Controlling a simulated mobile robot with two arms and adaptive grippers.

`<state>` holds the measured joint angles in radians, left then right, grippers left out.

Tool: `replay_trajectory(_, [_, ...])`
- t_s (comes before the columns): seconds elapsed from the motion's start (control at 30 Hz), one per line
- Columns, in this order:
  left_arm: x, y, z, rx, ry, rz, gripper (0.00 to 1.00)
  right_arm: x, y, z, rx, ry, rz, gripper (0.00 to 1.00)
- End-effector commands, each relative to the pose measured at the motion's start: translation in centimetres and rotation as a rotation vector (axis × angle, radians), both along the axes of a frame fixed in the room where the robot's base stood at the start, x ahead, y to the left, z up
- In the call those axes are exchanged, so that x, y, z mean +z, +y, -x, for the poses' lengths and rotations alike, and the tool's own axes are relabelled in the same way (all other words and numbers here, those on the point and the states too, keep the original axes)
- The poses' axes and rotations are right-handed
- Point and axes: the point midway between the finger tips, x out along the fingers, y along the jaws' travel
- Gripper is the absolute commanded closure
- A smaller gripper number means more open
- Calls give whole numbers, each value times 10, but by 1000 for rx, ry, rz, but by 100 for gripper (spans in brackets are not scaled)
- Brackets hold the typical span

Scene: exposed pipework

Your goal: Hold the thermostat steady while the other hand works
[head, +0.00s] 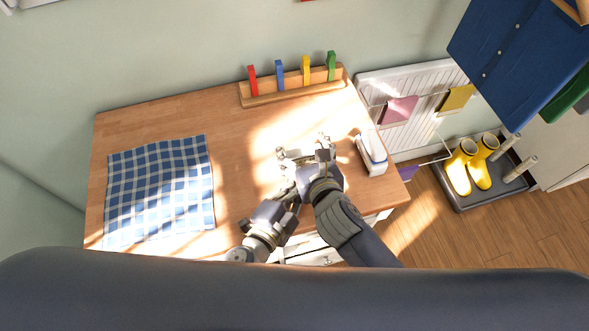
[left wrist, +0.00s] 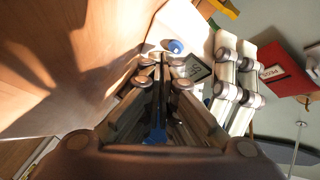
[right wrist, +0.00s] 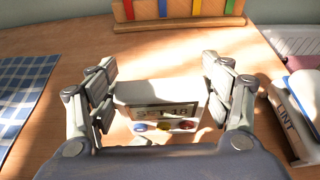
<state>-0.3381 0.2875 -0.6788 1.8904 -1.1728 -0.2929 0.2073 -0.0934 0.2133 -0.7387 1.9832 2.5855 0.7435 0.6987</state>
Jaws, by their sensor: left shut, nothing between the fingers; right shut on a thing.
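The thermostat (right wrist: 160,100) is a white box with a grey display and a blue, a red and a yellow button along its near edge. It sits between the fingers of my right gripper (right wrist: 161,88), which is shut on its two sides above the wooden table. In the left wrist view part of the thermostat (left wrist: 200,70) shows with its blue button close to the tips of my left gripper (left wrist: 161,62). The left gripper is shut and empty; I cannot tell whether it touches the button. In the head view my arms and glare hide most of the thermostat.
A blue checked cloth (head: 160,190) lies on the table's (head: 235,150) left. A wooden rack (head: 292,88) with coloured pegs stands at the back. A white-and-blue box marked LINT (right wrist: 292,115) is close to the right gripper. A radiator (head: 405,85) and yellow boots (head: 460,168) are further right.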

Motion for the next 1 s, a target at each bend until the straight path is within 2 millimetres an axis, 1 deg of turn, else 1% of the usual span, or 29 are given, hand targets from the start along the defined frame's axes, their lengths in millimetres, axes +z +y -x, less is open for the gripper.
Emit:
replay_trajectory(0.03, [0, 1, -2, 1, -1, 0, 100, -2, 0, 1, -1, 5, 2, 56])
replay_trajectory(0.47, [0, 1, -3, 0, 0, 0, 100, -2, 0, 0, -1, 4, 2, 56])
replay_trajectory(1.0, [0, 3, -9, 0, 0, -1, 100, -2, 0, 0, -1, 4, 2, 56])
